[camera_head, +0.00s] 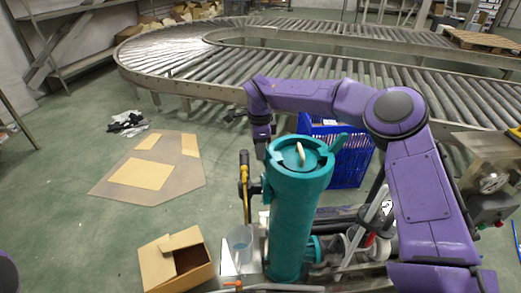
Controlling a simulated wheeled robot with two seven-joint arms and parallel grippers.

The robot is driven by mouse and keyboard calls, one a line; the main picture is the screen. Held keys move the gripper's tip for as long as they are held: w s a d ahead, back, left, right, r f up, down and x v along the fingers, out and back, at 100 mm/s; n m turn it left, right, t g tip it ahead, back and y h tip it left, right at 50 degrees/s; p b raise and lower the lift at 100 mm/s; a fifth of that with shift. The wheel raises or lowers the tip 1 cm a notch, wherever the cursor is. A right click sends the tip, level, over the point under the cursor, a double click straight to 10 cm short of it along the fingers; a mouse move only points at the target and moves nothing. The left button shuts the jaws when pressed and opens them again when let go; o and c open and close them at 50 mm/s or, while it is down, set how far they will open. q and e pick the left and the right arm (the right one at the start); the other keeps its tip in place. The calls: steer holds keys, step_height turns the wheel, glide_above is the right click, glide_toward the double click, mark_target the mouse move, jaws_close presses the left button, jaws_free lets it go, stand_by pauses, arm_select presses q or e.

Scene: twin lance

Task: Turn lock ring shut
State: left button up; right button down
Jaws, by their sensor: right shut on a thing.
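A tall teal cylinder (293,220) stands upright at the centre. Its top carries a teal lock ring (322,158) around a round lid (290,152) with a pale bar handle (301,153). A lug (341,143) of the ring sticks out at the right. My right arm reaches over behind the cylinder, and my right gripper (263,150) points down at the ring's left edge. It is shut on the lock ring there; the gripped part is mostly hidden by the fingers. My left gripper is out of view.
An open cardboard box (176,262) lies at lower left. A blue crate (350,158) is behind right. A roller conveyor (180,60) curves across the back.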

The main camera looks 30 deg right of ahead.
steer(key=shift+w+d+m, duration=0.2)
steer(key=shift+w+m, duration=0.2)
steer(key=shift+w, duration=0.05)
steer(key=shift+r, duration=0.15)
steer(key=c, duration=1.3)
jaws_free()
steer(key=shift+o, duration=0.9)
steer(key=shift+w, duration=0.1)
step_height(320, 180, up, 10)
steer(key=shift+r, duration=0.15)
steer(key=shift+r, duration=0.1)
